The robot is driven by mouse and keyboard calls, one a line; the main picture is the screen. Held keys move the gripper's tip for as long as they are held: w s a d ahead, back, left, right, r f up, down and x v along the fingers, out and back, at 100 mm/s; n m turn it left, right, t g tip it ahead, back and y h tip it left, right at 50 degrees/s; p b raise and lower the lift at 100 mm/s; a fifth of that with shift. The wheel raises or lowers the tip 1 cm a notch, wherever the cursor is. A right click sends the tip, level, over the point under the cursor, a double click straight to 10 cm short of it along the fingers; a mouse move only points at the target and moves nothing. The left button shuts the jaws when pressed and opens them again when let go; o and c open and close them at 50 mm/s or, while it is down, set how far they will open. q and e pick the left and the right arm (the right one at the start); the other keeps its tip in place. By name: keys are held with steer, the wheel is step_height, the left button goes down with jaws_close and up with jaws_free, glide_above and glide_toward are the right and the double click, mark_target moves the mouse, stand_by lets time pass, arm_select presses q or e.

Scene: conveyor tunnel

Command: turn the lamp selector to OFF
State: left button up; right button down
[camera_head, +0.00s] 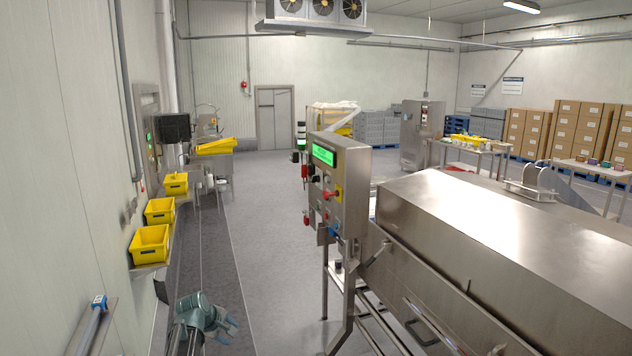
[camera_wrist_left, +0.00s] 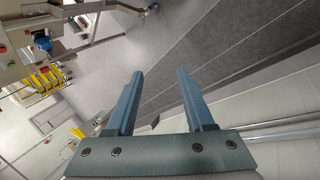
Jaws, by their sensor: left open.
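The steel control panel (camera_head: 338,190) stands upright at the near end of the long steel tunnel, with a lit green display at its top. Several small knobs and buttons are on its face, among them a red handle on a yellow plate (camera_head: 338,193). I cannot tell which knob is the lamp selector; the labels are too small to read. My left gripper (camera_head: 228,326) is low at the left, well below and apart from the panel. In the left wrist view its two fingers (camera_wrist_left: 160,76) are apart with nothing between them. My right gripper is not in view.
The steel tunnel (camera_head: 500,215) fills the right side. Yellow bins (camera_head: 150,243) line the left wall, and a blue-ended bar (camera_head: 92,318) lies on a ledge near it. Grey floor (camera_head: 272,240) is clear between gripper and panel. A blue knob (camera_wrist_left: 42,40) shows in the left wrist view.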

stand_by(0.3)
arm_select(q)
steer(key=s+d+f+m+g+b, duration=0.25)
steer(key=s+d+f+m, duration=0.2)
steer(key=s+d, duration=0.4)
steer(key=s+d+f+m+g+b, duration=0.25)
steer(key=s+d+f+m, duration=0.2)
steer(key=s+d, duration=0.4)
steer(key=s+d+f+m+g+y+b, duration=0.1)
steer(key=s+d+f+m+b, duration=0.1)
steer(key=s+d+m, duration=0.2)
steer(key=s+d+f+m+y+b, duration=0.1)
steer(key=s+d+f+m+b, duration=0.1)
steer(key=s, duration=0.8)
steer(key=shift+s+d+f+m+g+y+b, duration=0.35)
steer(key=shift+d+m+b, duration=0.2)
steer(key=shift+d+m, duration=0.65)
steer(key=shift+s+m, duration=0.3)
steer(key=shift+c, duration=0.2)
steer(key=shift+y, duration=0.25)
